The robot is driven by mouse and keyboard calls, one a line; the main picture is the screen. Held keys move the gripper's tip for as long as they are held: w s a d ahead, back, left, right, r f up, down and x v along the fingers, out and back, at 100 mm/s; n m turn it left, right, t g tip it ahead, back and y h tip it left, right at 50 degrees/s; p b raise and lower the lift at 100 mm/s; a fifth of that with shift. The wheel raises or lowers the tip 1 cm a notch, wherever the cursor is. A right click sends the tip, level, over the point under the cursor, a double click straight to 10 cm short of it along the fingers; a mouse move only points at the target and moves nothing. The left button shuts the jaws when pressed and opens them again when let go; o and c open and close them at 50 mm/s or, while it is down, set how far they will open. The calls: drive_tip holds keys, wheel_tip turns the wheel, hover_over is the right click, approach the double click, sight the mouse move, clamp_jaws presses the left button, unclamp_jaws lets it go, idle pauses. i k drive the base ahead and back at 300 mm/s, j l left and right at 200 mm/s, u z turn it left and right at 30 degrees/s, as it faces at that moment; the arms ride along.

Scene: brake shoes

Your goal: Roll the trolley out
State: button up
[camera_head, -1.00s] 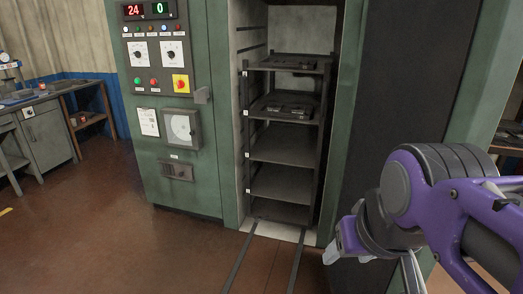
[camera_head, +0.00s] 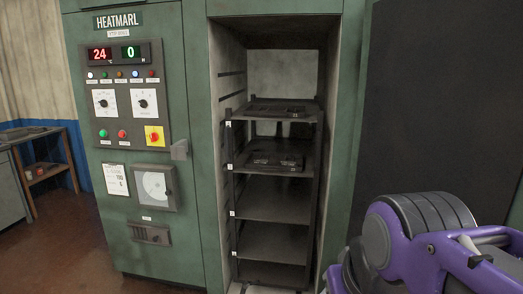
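The trolley (camera_head: 276,214) is a dark metal rack with several shelves. It stands upright inside the open chamber of the green oven (camera_head: 196,231). Dark parts lie on its top shelf (camera_head: 277,110) and on the second shelf (camera_head: 275,161); the lower shelves look empty. My purple and grey arm is at the lower right, in front of the dark panel. My gripper is not visible, cut off below the frame.
The oven's control panel (camera_head: 126,95) is left of the opening, with a latch (camera_head: 180,149) sticking out beside it. A dark panel (camera_head: 436,105) stands right of the opening. A bench (camera_head: 38,150) is at the far left, with bare brown floor (camera_head: 72,250) in front.

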sight(273, 247)
drive_tip(key=i+j+z, duration=0.15)
drive_tip(key=i, duration=0.25)
drive_tip(key=i+j+z, duration=0.15)
drive_tip(key=i+j, duration=0.2)
